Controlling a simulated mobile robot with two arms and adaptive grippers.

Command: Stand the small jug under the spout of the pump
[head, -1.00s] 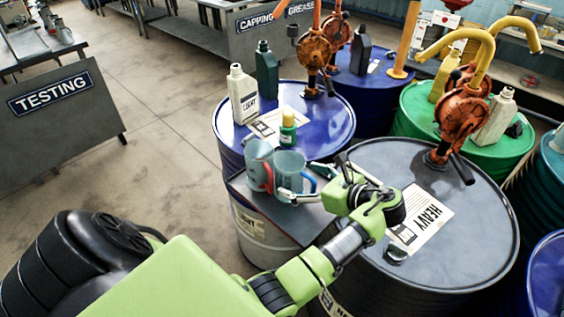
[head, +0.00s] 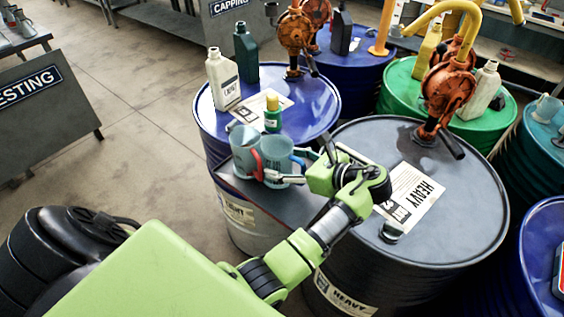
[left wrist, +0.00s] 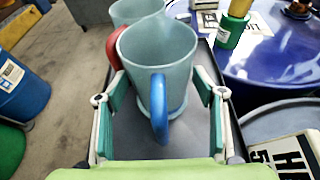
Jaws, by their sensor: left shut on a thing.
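A translucent grey-blue jug with a blue handle (head: 277,162) is at a dark tray (head: 280,205) beside the drums. My left gripper (head: 290,168) is shut on this jug. In the left wrist view, the fingers flank the jug (left wrist: 160,58), with its blue handle toward me. I cannot tell whether its base touches the tray. A similar jug with a red handle (head: 243,150) is close behind it, partly hidden. A rusty pump (head: 448,90) with a yellow spout stands on the dark HEAVY drum (head: 455,195). My right gripper is not in view.
The blue drum (head: 322,112) behind the jugs carries another rusty pump (head: 296,32), a white bottle (head: 222,80), a dark green bottle (head: 246,55) and a small yellow-capped bottle (head: 272,112). A small dark object (head: 391,231) and a HEAVY sheet (head: 415,192) lie on the near drum.

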